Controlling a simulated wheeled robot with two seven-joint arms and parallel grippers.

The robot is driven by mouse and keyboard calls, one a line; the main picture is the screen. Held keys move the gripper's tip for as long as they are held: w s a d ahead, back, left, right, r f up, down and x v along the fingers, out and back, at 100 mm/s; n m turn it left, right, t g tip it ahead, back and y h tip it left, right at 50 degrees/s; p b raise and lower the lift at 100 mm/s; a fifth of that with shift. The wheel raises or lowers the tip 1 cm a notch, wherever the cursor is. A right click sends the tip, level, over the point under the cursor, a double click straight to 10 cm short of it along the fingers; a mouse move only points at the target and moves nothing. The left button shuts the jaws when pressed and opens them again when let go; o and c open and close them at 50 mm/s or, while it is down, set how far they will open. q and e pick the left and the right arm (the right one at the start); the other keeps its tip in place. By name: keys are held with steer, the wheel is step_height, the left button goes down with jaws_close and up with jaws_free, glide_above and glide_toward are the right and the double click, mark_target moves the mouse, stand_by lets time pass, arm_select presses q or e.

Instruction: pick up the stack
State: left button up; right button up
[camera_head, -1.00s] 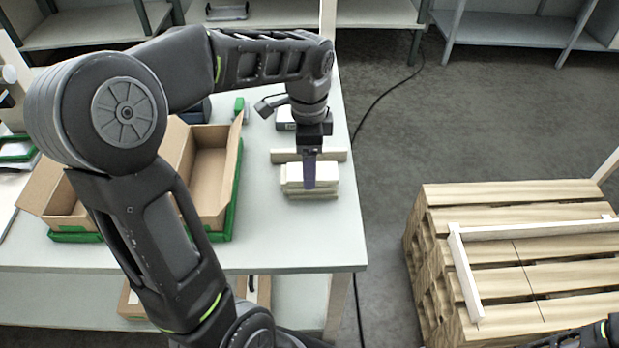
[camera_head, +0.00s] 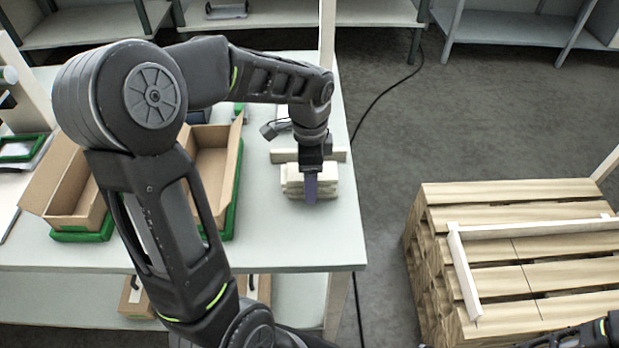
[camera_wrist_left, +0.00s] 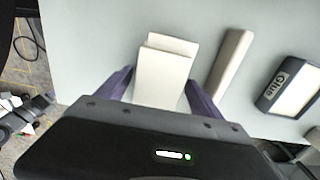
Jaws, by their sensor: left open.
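The stack (camera_head: 325,183) is a small pile of cream-coloured flat pieces on the table near its right edge. It also shows in the left wrist view (camera_wrist_left: 163,75), lying between the two purple fingers. My left gripper (camera_head: 310,188) points down at the stack, with one purple finger in front of its near side. In the left wrist view my left gripper (camera_wrist_left: 160,90) is open, with a finger on each side of the stack. I cannot tell whether the fingers touch it. My right gripper is not in view; only a bit of my right arm shows at the lower right.
A pale bar (camera_head: 283,155) lies just behind the stack. A box labelled Glue (camera_wrist_left: 289,87) is beyond the bar. Open cardboard boxes (camera_head: 212,165) in green trays stand at left. A wooden pallet (camera_head: 540,250) with a white corner frame (camera_head: 466,275) is at right.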

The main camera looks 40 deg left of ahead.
arm_select(q)
steer(key=c, duration=1.6)
steer(key=shift+r, duration=0.15)
step_height(320, 180, up, 10)
steer(key=shift+f, duration=0.1)
steer(key=shift+a, duration=0.1)
